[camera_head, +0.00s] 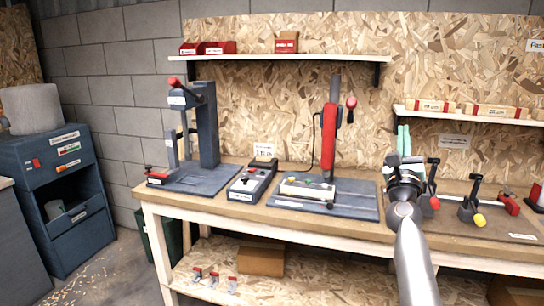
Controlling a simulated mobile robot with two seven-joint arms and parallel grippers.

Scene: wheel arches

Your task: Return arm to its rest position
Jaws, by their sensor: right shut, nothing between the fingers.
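My right arm (415,262) comes in from the bottom right and reaches up over the right part of the workbench. My right gripper (403,132) is at its end, with pale green fingers pointing away towards the back wall. The fingers are shut with nothing between them. The gripper appears in front of the board wall, left of the black levers. My left gripper is not in view.
The wooden workbench (210,219) carries a dark lever press (208,125), a control box (252,180), a red column tool (328,140) and levers with red and yellow knobs (471,205). A shelf (290,57) hangs above. A dark cabinet (62,190) stands left.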

